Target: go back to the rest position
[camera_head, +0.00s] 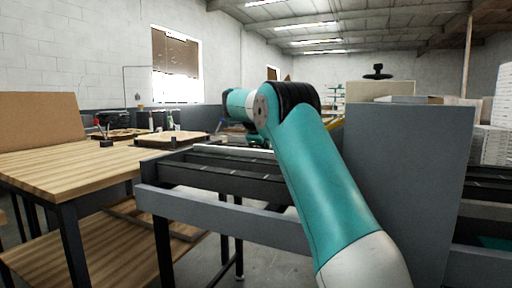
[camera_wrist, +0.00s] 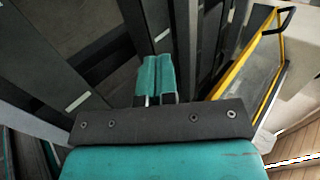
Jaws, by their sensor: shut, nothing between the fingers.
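My arm, teal and white with a black joint, reaches up and forward over a grey conveyor frame (camera_head: 220,208) in the head view. My gripper (camera_wrist: 157,62) shows in the wrist view as two teal fingers side by side, shut and empty. Below the fingers are dark slats and rails of the conveyor. In the head view the fingertips are hidden behind the arm or too small to make out.
A wooden workbench (camera_head: 85,160) stands at the left, with trays and small items at its far end. A tall grey panel (camera_head: 405,180) stands close to the arm's right. White stacked boxes (camera_head: 490,146) are at the far right. A yellow-edged frame (camera_wrist: 262,75) lies right of the fingers.

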